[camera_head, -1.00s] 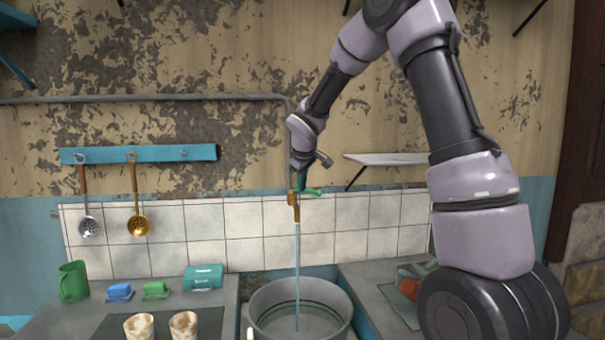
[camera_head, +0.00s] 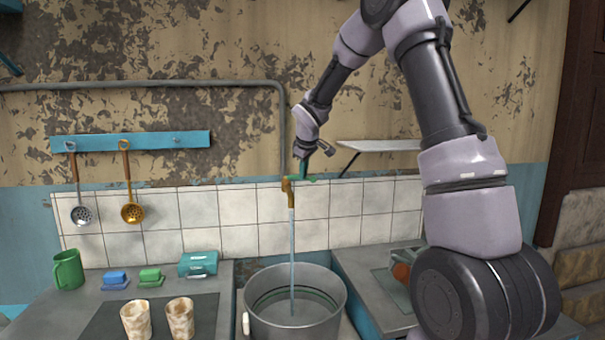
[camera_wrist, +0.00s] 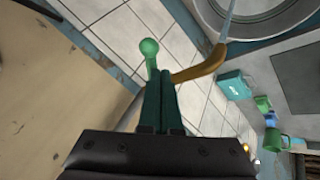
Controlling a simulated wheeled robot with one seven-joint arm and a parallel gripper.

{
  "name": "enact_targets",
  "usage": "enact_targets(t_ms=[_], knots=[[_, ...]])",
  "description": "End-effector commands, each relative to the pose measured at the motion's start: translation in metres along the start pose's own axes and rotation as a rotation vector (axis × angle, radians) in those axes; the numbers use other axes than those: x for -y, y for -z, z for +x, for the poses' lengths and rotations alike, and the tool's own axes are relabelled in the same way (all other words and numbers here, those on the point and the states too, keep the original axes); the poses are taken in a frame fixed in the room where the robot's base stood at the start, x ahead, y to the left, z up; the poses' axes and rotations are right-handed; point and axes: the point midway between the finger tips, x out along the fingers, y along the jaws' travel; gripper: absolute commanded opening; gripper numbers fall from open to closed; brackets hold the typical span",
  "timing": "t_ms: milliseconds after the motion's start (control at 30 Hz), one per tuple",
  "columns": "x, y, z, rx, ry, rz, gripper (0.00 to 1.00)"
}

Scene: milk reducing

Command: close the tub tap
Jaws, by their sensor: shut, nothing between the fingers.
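The brass tub tap (camera_head: 290,192) is on the tiled wall, and a stream of water (camera_head: 292,250) runs from its spout into the metal tub (camera_head: 296,308). The tap's green handle (camera_head: 305,178) points to the right. In the wrist view, the round green end of the handle (camera_wrist: 149,47) and the brass spout (camera_wrist: 203,66) show just past my fingertips. My gripper (camera_head: 304,176) is shut and empty, its dark green fingers (camera_wrist: 161,88) together at the handle. The fingers cover part of the handle, and I cannot tell whether they touch it.
A white wall shelf (camera_head: 380,145) is right of the tap. Left of the tub, the counter holds a green mug (camera_head: 68,270), a teal box (camera_head: 198,264), a blue block (camera_head: 115,281), a green block (camera_head: 150,278) and two mottled cups (camera_head: 180,318). A grey pipe (camera_head: 150,85) runs along the wall.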

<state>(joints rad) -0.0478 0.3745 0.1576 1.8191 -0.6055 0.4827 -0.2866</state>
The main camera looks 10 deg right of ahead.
Motion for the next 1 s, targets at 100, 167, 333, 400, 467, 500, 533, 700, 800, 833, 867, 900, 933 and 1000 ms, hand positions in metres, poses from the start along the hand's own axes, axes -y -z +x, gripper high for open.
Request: enact_targets(t_ms=[100, 167, 333, 400, 467, 500, 533, 700, 800, 833, 867, 900, 933, 1000], knots=[[-0.002, -0.001, 0.001, -0.006, 0.006, -0.014, 0.00], [-0.003, -0.001, 0.001, -0.010, 0.010, -0.020, 0.00], [-0.005, -0.002, 0.002, -0.019, 0.018, -0.040, 0.00], [-0.006, -0.002, 0.002, -0.024, 0.024, -0.050, 0.00], [-0.007, -0.003, 0.003, -0.028, 0.027, -0.058, 0.00], [-0.009, -0.003, 0.003, -0.031, 0.031, -0.065, 0.00], [-0.009, -0.003, 0.003, -0.035, 0.034, -0.073, 0.00], [-0.015, -0.004, 0.005, -0.039, 0.038, -0.082, 0.00], [-0.021, -0.005, 0.008, -0.039, 0.037, -0.082, 0.00], [-0.023, -0.005, 0.009, -0.038, 0.037, -0.081, 0.00], [-0.025, -0.006, 0.010, -0.038, 0.038, -0.080, 0.00], [-0.029, -0.006, 0.012, -0.037, 0.038, -0.080, 0.00], [-0.031, -0.006, 0.013, -0.037, 0.038, -0.080, 0.00], [-0.036, -0.006, 0.016, -0.037, 0.037, -0.080, 0.00]])
